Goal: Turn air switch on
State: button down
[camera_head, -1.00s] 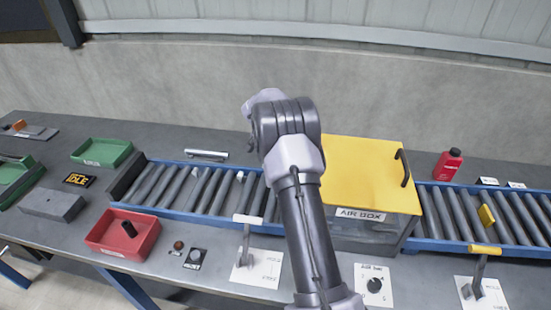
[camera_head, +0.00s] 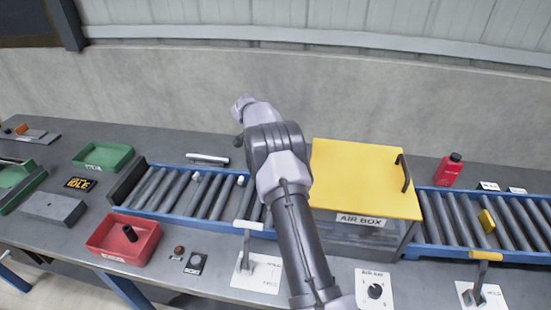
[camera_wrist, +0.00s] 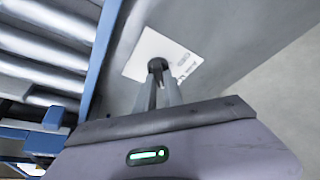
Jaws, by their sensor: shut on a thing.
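The air switch is a dark round knob (camera_head: 375,291) on a white plate (camera_head: 366,277) at the bench's front edge, below the yellow-lidded air box (camera_head: 366,180). In the head view nothing touches the knob. My arm stands just left of it and hides my gripper. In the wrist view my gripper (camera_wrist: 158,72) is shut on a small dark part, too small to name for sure. Behind the fingertips lies a white plate (camera_wrist: 150,50) with faint print. I cannot tell which plate it is.
Blue-railed roller conveyors (camera_head: 465,215) run on both sides of the air box. A left lever plate (camera_head: 268,270) and right lever (camera_head: 482,270) stand in front. A red tray (camera_head: 105,235), green tray (camera_head: 90,155) and red bottle (camera_head: 449,171) also stand on the bench.

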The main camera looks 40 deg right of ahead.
dwell(0.3)
jog(key=c, duration=1.4)
grip_release()
jog(key=shift+c, duration=0.2)
jog(key=shift+r, duration=0.1)
jog(key=p+v, duration=0.5)
jog(key=v, duration=1.2)
jog(key=shift+a, duration=0.15)
